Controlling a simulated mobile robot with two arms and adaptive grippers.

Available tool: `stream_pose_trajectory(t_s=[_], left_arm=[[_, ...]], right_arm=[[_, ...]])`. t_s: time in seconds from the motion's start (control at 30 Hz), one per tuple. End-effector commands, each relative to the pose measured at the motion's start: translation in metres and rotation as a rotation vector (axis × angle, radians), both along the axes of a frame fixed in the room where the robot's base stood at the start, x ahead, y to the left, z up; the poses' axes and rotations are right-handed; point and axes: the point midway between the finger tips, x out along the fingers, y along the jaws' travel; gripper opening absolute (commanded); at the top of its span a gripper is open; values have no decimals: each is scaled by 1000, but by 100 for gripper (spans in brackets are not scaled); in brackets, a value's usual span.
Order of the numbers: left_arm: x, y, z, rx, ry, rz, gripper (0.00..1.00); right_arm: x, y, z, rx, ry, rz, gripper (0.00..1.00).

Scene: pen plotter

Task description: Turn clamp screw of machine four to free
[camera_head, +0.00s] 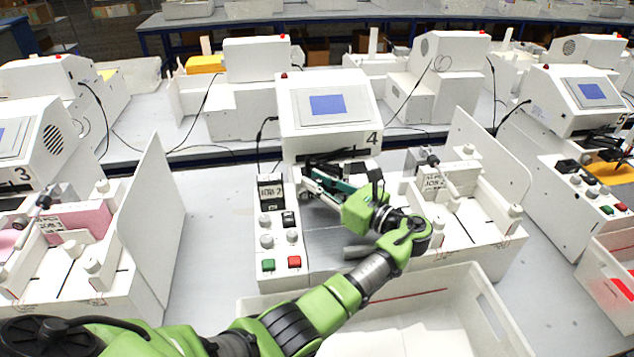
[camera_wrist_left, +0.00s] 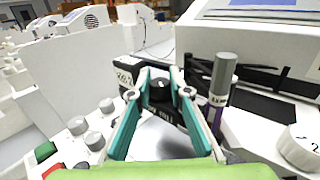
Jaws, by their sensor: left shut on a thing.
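Machine four (camera_head: 328,112) stands in the middle of the head view, marked 4, with a blue screen. My left gripper (camera_head: 318,184) reaches in under its front housing, beside the control panel. In the left wrist view my gripper (camera_wrist_left: 160,92) has its teal fingers closed around a black clamp screw (camera_wrist_left: 160,88). A dark plate with partly readable white lettering lies behind the screw. The lettering and the screw's exact turn cannot be read clearly. A pen with a grey cap (camera_wrist_left: 223,78) stands upright just right of the fingers. My right gripper is not in view.
The control panel (camera_head: 279,238) has grey knobs, a green button and a red button. A white tray (camera_head: 490,318) lies in front. A white paper stand (camera_head: 470,228) is at right. Machine three (camera_head: 45,140) and machine five (camera_head: 585,100) flank it.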

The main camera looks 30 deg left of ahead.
Motion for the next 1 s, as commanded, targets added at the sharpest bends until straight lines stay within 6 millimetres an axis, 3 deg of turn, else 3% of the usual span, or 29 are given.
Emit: stream_pose_trajectory(t_s=[0.07, 0.1, 0.17, 0.57, 1.0], left_arm=[[1, 1, 3, 3, -4, -1, 0], [1, 1, 3, 3, -4, -1, 20], [1, 1, 2, 3, -4, -1, 35], [1, 0, 6, 0, -3, -1, 35], [1, 1, 82, 1, -6, 0, 35]], right_arm=[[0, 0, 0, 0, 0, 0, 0], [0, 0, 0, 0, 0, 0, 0], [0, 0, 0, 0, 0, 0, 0], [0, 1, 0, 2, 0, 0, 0], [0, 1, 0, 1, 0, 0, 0]])
